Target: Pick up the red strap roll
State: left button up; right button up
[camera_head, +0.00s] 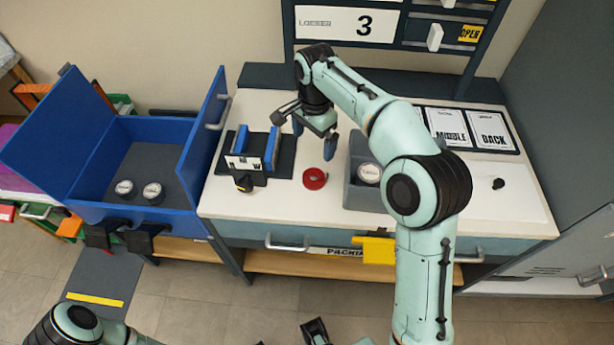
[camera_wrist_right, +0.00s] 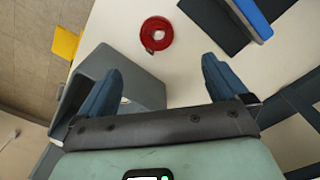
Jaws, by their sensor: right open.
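The red strap roll (camera_head: 315,179) is a small red ring lying on the white worktop, left of the grey bin. It also shows near the top middle of the right wrist view (camera_wrist_right: 147,33). My right gripper (camera_head: 313,155) hangs above the worktop just behind the roll, jaws apart and empty. In the wrist view its two blue fingers (camera_wrist_right: 162,66) are spread, and the roll lies beyond the tips, not between them. Of my left arm, an elbow shows at the bottom left; dark parts at the bottom edge may be its gripper, mostly cut off.
A grey bin (camera_head: 356,199) holding a round tin (camera_head: 369,173) stands right of the roll. A black fixture with blue blocks (camera_head: 272,149) stands left. A blue open box (camera_head: 150,130) with tins is farther left. Label cards (camera_head: 449,126) lie at right. White worktop around the roll is clear.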

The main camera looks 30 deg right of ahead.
jog(key=b, duration=0.2)
send_over(313, 177)
jog(key=f, duration=0.8)
jog(key=shift+w+d+f, duration=0.1)
jog(key=shift+w+f, duration=0.1)
jog(key=shift+w, duration=0.2)
jog(key=shift+s+f, duration=0.2)
jog(key=shift+f, duration=1.15)
jog(key=shift+s+f, duration=0.2)
jog(key=shift+f, duration=1.1)
jog(key=c, duration=1.2)
